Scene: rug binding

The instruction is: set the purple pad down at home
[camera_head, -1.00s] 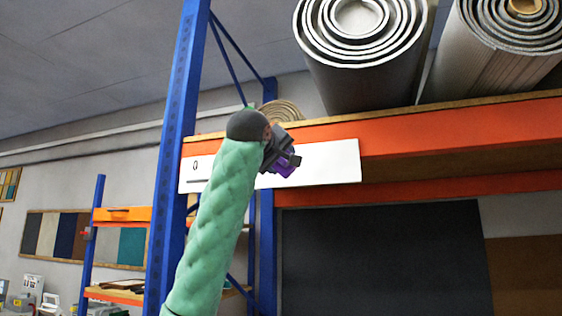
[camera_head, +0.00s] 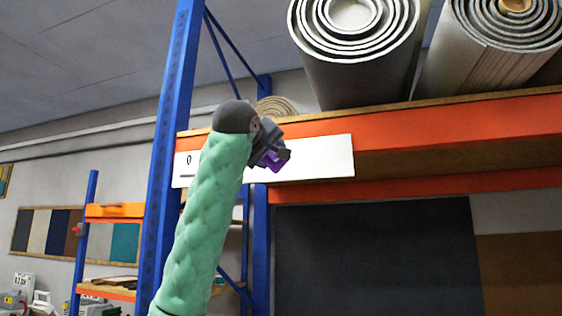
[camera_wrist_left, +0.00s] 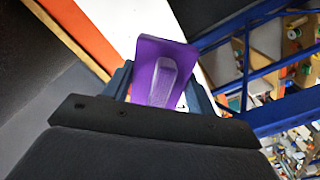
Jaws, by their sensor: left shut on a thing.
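The purple pad (camera_head: 273,160) shows as a small purple patch at the tip of my left gripper (camera_head: 272,153), mostly hidden by it in the head view. In the left wrist view the pad (camera_wrist_left: 178,52) stands between the two fingers, with a pale ridge on its face. My left gripper (camera_wrist_left: 160,95) is shut on it. In the head view it is in front of a long white board (camera_head: 325,158) on an orange beam, right of a "0" mark (camera_head: 189,160). I cannot tell if the pad touches the board. My right gripper is not in view.
A blue rack post (camera_head: 172,130) stands left of my arm. Large rolls (camera_head: 358,60) lie on the shelf above the orange beam (camera_head: 450,135). A dark panel (camera_head: 375,255) fills the space below.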

